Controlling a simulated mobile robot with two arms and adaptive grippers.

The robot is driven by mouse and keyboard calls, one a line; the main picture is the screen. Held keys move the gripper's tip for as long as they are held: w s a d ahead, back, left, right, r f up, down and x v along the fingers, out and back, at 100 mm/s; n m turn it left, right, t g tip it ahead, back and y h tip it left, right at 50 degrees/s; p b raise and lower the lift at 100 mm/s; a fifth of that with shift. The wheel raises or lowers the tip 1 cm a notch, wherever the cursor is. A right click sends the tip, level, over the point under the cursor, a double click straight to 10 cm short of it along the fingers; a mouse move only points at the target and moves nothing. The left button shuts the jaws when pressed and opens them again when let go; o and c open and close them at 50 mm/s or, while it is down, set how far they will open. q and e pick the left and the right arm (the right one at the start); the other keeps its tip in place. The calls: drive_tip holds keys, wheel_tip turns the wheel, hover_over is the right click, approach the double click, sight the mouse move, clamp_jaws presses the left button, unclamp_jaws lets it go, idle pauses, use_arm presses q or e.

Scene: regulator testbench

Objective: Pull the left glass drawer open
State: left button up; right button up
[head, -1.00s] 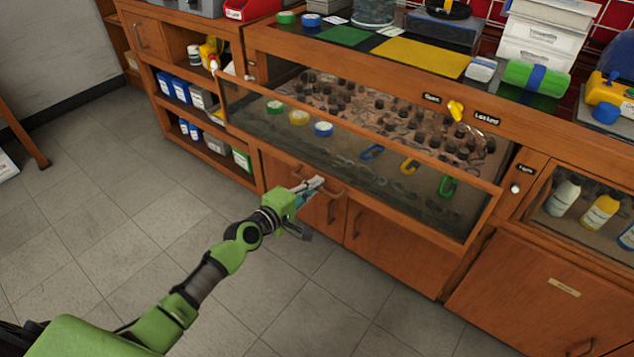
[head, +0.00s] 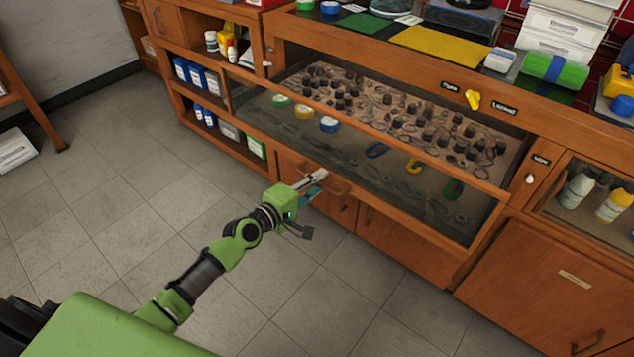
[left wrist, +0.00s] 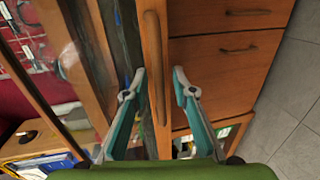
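The left glass drawer (head: 365,138) is a wide wooden-framed drawer with a glass front. It stands partly pulled out of the bench, with black-capped parts, tape rolls and coloured clips showing inside. My left gripper (head: 318,182) is at its lower front edge. In the left wrist view the drawer's wooden bar handle (left wrist: 154,65) lies between the two fingertips of my left gripper (left wrist: 160,80), which are drawn in around it. A narrow gap seems to show beside the right finger; the contact itself is hard to see. My right gripper is not in view.
Wooden cupboard doors (head: 400,245) lie below the drawer. A yellow key (head: 473,99) sits on the rail above, between labels. Shelves with boxes (head: 200,78) stand to the left, another glass compartment with bottles (head: 612,208) to the right. The tiled floor (head: 130,200) in front is clear.

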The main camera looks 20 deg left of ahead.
use_arm(q)
drive_tip(key=shift+s, duration=0.1)
drive_tip(key=v, duration=1.2)
idle(0.4)
